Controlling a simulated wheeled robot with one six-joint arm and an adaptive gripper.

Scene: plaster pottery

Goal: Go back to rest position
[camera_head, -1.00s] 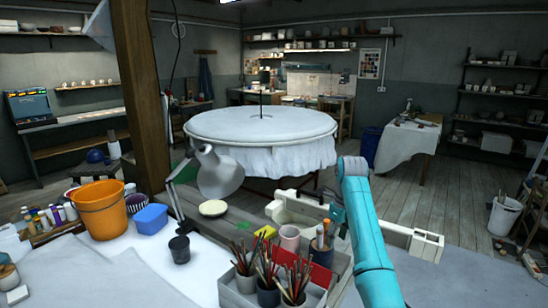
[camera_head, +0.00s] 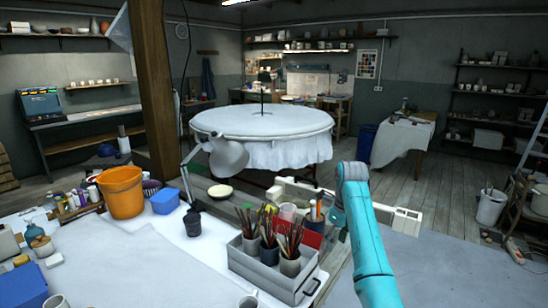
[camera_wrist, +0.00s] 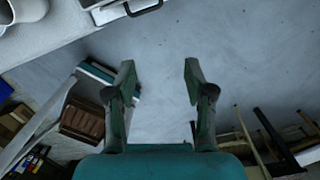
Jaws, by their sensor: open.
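My gripper (camera_wrist: 158,78) is open in the wrist view, its two dark green fingers apart with nothing between them. Pale grey floor shows beyond the fingers. In the head view my teal arm rises at the right of the work table, and its upper link bends near the table's right side. The gripper itself cannot be made out clearly there.
A white-covered table (camera_head: 130,265) holds a grey tray (camera_head: 262,258) of brush pots, an orange bucket (camera_head: 123,193), a blue tub (camera_head: 165,201) and a lamp (camera_head: 228,155). A large round covered table (camera_head: 265,122) stands behind.

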